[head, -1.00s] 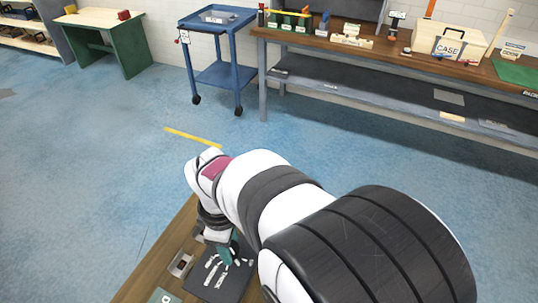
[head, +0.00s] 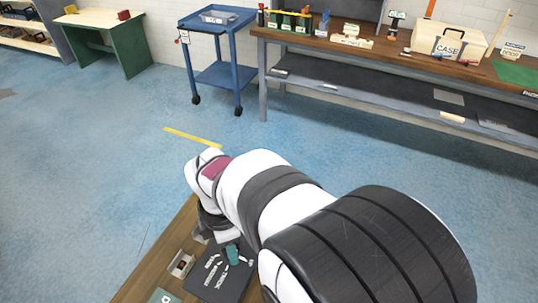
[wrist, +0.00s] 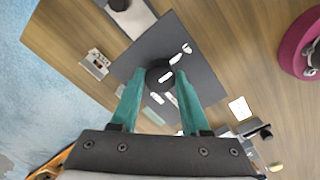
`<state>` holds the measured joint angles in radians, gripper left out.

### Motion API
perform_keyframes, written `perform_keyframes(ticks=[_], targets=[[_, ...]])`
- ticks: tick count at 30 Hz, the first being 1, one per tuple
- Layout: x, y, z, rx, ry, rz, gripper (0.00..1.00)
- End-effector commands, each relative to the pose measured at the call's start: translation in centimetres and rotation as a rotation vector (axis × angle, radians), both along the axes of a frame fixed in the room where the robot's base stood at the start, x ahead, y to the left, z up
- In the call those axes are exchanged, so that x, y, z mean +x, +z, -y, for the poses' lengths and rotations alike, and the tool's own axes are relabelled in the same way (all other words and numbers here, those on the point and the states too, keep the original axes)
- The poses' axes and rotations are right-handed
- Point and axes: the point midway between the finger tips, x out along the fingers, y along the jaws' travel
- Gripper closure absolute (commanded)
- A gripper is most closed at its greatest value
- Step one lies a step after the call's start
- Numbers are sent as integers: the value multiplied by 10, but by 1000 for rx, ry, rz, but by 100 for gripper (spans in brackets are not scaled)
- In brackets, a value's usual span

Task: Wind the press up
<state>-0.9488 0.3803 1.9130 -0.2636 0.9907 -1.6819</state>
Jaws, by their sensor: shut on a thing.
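In the wrist view the two teal fingers of my gripper (wrist: 160,84) are closed in on a dark round knob (wrist: 158,73), with one finger on each side of it. I take this knob to be part of the press; the rest of the press cannot be made out. The knob stands over a dark board (wrist: 206,82) with white shapes and lettering. In the head view a teal finger of my gripper (head: 232,256) shows low over the same dark board (head: 232,284). The knob is hidden there by my wrist and fingers.
A small metal fixture (wrist: 95,63) sits left of the board on the wooden bench (wrist: 65,40). A magenta round thing (wrist: 297,45) stands at the right, with small pieces (wrist: 240,108) lower right. A blue cart (head: 215,75) and a long workbench (head: 330,45) stand far off across open floor.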

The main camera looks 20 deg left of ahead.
Motion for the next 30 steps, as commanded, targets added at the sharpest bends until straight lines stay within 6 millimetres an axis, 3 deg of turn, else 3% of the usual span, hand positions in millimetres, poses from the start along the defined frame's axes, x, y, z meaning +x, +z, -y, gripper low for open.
perform_keyframes(ticks=[12, 13, 17, 26, 30], targets=[[0, 1, 0, 1, 6, 1, 100], [0, 1, 0, 1, 6, 1, 49], [0, 0, 0, 1, 5, 1, 25], [0, 1, 0, 1, 5, 1, 24], [1, 21, -1, 4, 6, 3, 24]])
